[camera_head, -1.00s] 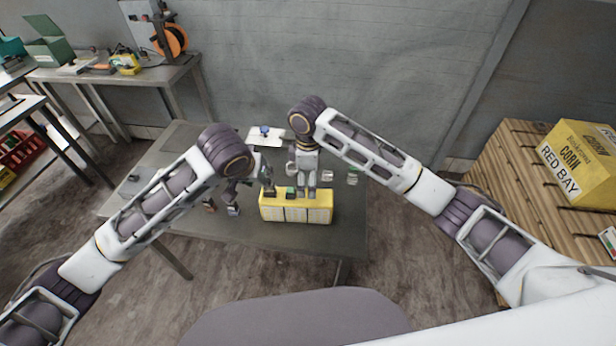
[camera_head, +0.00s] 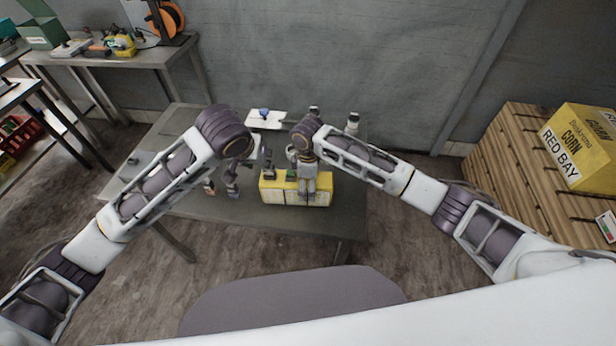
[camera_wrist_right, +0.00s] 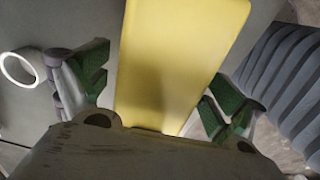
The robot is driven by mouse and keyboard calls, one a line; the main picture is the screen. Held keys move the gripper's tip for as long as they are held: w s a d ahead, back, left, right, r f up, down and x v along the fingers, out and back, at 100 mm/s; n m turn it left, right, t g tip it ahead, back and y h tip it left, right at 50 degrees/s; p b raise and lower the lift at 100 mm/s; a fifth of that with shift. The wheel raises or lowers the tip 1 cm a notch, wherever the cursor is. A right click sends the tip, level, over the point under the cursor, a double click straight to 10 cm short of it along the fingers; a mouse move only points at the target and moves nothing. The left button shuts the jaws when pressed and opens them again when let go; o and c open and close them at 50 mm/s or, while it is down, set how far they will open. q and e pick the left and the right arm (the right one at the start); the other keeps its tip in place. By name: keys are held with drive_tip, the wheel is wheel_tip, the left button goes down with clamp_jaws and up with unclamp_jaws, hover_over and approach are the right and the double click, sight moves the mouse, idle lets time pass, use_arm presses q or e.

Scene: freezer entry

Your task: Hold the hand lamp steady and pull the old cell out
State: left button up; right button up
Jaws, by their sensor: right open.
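A yellow box-like body with pale front panels (camera_head: 284,193), probably the hand lamp, stands near the table's front edge. My right gripper (camera_head: 307,195) is over its right half, fingers pointing down. In the right wrist view, its green-padded fingers (camera_wrist_right: 158,93) are spread on both sides of a plain yellow surface (camera_wrist_right: 180,60), with gaps on each side. My left gripper (camera_head: 253,178) is at the box's left end; its fingers are too small and dark to read. A small green patch (camera_head: 291,175) shows at the box's top. I cannot make out the old cell.
The grey table (camera_head: 250,216) has free room in front of the box. A white plate with a blue item (camera_head: 266,120) lies behind. A small bottle (camera_head: 352,122) stands at the back right. A white ring (camera_wrist_right: 18,68) shows in the right wrist view. Wooden crates (camera_head: 510,165) stand at right.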

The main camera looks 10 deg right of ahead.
drive_tip(key=shift+f, duration=0.9)
